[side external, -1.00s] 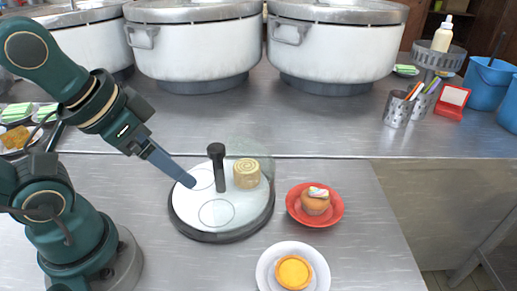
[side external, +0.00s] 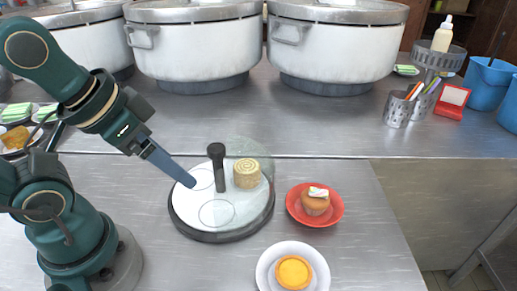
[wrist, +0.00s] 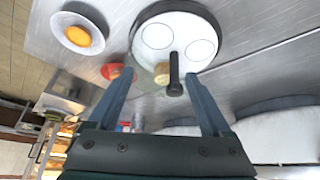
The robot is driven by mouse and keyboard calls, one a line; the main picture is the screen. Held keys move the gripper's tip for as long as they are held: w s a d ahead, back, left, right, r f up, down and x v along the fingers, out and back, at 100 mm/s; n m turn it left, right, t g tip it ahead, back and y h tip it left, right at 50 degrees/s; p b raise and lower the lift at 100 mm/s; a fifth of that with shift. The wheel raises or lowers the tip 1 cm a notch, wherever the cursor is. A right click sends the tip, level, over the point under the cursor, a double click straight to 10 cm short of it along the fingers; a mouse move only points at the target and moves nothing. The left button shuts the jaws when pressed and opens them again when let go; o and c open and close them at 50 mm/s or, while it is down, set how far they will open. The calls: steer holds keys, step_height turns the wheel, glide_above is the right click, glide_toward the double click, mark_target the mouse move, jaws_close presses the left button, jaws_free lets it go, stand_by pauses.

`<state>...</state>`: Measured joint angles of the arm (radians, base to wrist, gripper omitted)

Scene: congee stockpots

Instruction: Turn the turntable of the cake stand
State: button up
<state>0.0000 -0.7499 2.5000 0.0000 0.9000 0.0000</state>
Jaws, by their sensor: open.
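The cake stand is a white round turntable (side external: 236,212) with a dark rim, lying low on the steel counter; it also shows in the wrist view (wrist: 180,20). A black upright handle with a thick top (side external: 217,168) stands on it, and shows between my fingers in the wrist view (wrist: 175,75). A round golden cake (side external: 246,174) stands on the turntable, right of the handle, near a faint clear cover (side external: 250,147). Two ring outlines mark the disc. My gripper (side external: 191,183) is open and empty, just left of the handle; its spread fingers show in the wrist view (wrist: 160,76).
A red plate (side external: 333,213) with a cupcake (side external: 315,203) sits right of the stand. A white plate (side external: 264,277) with an orange tart (side external: 294,272) lies in front. Large pots (side external: 195,50) line the back. The counter ends at right.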

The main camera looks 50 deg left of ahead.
stand_by(0.4)
steer(key=shift+c, duration=0.7)
step_height(320, 180, up, 3)
steer(key=n+g, duration=0.5)
steer(key=n, duration=1.3)
glide_above(216, 147)
steer(key=shift+d+f, duration=0.1)
steer(key=shift+f, duration=0.05)
steer(key=shift+f+g, duration=0.3)
steer(key=shift+f, duration=2.75)
